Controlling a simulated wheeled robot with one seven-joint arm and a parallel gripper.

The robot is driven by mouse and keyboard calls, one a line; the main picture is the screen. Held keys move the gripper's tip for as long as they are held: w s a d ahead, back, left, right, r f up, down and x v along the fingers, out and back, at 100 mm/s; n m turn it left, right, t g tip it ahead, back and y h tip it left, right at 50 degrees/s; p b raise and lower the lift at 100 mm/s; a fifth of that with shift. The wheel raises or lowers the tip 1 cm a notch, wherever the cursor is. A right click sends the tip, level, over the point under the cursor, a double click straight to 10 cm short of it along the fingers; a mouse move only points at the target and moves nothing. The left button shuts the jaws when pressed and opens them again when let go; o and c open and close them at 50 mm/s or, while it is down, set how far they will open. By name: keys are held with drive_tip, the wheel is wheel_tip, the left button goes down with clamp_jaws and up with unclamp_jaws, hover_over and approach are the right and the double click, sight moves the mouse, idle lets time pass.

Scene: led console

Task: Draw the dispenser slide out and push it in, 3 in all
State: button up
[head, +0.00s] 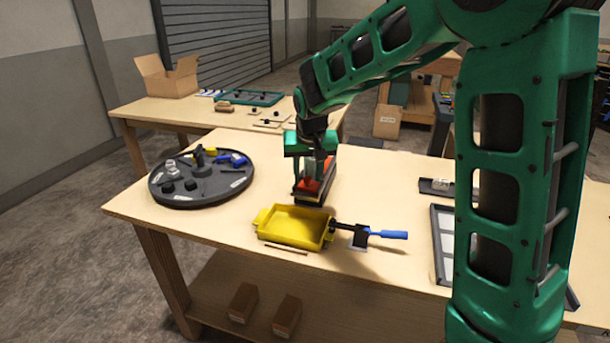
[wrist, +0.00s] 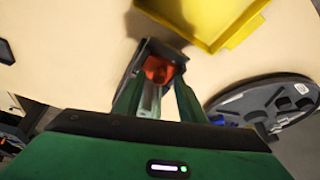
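The dispenser (head: 327,178), a long dark housing with red-orange parts, stands on the table behind the yellow tray. In the wrist view its dark frame and orange inside (wrist: 160,68) show just beyond my fingers. My gripper (head: 316,178) points down over the dispenser, at or very close to it. In the wrist view my two green fingers (wrist: 156,98) are apart, with a pale grey piece showing between them. Whether they touch that piece or grip the slide, I cannot tell. My gripper and arm hide part of the dispenser in the head view.
The yellow tray (head: 291,228) stands close in front of the dispenser, beside a blue-handled tool (head: 387,234). A dark round turntable (head: 180,191) with small parts is at left. A pale panel (head: 443,242) lies at right. The table between is mostly clear.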

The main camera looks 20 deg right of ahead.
clamp_jaws()
drive_tip(key=s+a, duration=0.6)
drive_tip(key=s, duration=0.3)
drive_tip(key=shift+a, duration=0.35)
drive_tip(key=shift+f, duration=0.1)
unclamp_jaws()
drive_tip(key=shift+s+a, duration=0.1)
